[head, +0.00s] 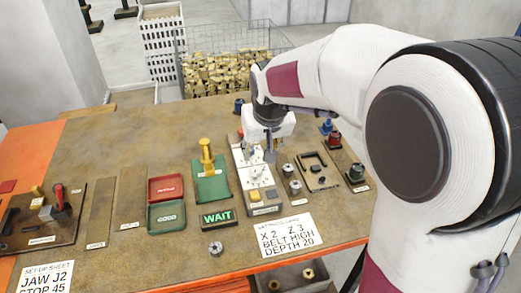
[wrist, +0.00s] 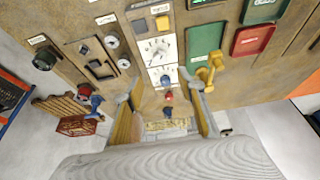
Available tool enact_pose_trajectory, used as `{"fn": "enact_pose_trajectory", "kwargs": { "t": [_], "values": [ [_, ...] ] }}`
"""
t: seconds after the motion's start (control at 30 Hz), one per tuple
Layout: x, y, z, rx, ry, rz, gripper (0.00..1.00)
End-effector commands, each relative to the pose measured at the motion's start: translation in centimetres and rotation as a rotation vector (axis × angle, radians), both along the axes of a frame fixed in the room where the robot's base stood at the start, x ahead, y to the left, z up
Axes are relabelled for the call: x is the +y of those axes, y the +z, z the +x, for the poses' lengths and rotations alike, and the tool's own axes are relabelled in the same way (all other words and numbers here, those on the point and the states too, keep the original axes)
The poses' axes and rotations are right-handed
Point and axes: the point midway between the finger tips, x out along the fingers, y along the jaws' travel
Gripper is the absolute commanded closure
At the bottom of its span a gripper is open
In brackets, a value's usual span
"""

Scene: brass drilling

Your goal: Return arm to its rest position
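My gripper (head: 271,155) hangs from my white arm over the white dial panel (head: 262,175) in the head view, pointing down, and hides part of that panel. In the wrist view my gripper (wrist: 161,92) has its two fingers spread well apart. Nothing is held between them. The white dial panel (wrist: 158,52) shows beyond and between the fingertips, with small blue and red knobs below its dials. I cannot tell the exact height of the fingertips over the panel.
A green block with a yellow handle (head: 207,160) stands left of the panel. Red (head: 166,187) and green trays, a lit WAIT sign (head: 217,217) and a settings card (head: 285,236) lie nearby. Small fixtures (head: 318,170) stand to the right. A wire basket of brass parts (head: 215,75) is behind.

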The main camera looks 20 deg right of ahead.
Motion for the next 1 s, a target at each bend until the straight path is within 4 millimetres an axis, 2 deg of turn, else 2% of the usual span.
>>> {"fn": "enact_pose_trajectory", "kwargs": {
  "t": [0.33,0.47,0.63,1.0],
  "values": [
    [0.0,0.0,0.0,0.003,0.003,-0.001,0.61],
    [0.0,-0.6,-0.9,0.032,0.009,-0.005,0.61],
    [-0.2,-1.9,-4.0,0.102,0.018,-0.010,0.61],
    [-0.7,-0.3,-11.7,0.145,0.026,-0.010,0.61]
  ]
}}
